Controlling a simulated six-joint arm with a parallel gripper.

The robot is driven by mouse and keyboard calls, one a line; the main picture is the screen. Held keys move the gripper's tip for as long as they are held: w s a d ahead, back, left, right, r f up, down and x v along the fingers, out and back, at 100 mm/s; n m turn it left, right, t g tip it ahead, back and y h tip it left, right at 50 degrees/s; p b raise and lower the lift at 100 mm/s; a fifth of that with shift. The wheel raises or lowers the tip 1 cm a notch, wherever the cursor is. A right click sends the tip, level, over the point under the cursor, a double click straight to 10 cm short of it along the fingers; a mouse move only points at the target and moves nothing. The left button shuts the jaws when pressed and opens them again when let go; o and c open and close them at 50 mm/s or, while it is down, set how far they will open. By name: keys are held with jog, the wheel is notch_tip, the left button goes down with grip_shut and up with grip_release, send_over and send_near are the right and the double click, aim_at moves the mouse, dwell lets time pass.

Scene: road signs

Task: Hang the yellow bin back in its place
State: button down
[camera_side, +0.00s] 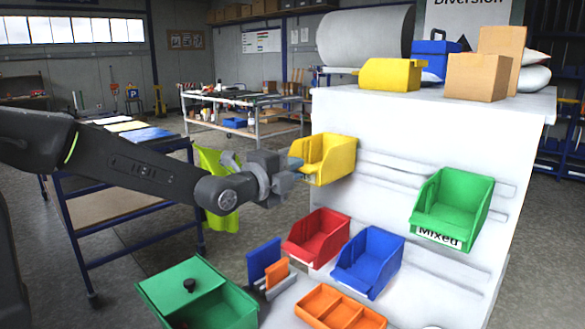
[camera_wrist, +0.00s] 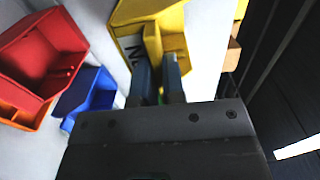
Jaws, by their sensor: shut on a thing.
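The yellow bin (camera_side: 325,158) is at the upper left of the white panel (camera_side: 385,130), open side up and roughly level. My gripper (camera_side: 293,170) is shut on its left side in the side view. In the wrist view the fingers (camera_wrist: 157,80) pinch a wall of the yellow bin (camera_wrist: 174,42), beside a partly hidden white label. The bin's back is close to the panel at the upper rail (camera_side: 400,168); I cannot tell whether it touches or is hooked on, as the back is hidden.
A green bin (camera_side: 453,205) labelled "Mixed" hangs to the right. Red (camera_side: 317,238) and blue (camera_side: 368,262) bins sit lower. Another yellow container (camera_side: 390,74) and cardboard boxes (camera_side: 477,77) stand on top. A lidded green box (camera_side: 197,295) and orange tray (camera_side: 338,308) are in front.

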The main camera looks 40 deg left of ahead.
jog(key=shift+f, duration=0.85)
dwell(0.3)
jog(key=c, duration=1.1)
grip_release()
jog(key=s+f+n+g, duration=0.2)
jog(key=s+n+g, duration=0.2)
jog(key=s, duration=0.5)
jog(key=s+f+n+g, duration=0.3)
jog(key=s+n+g, duration=0.1)
jog(key=s+n, duration=0.4)
jog(key=s+a+f+n+g, duration=0.1)
jog(key=s+f+n+g, duration=0.2)
jog(key=s, duration=0.9)
jog(key=shift+f+n+g, duration=0.25)
jog(key=shift+n+g, duration=0.45)
jog(key=shift+n, duration=0.8)
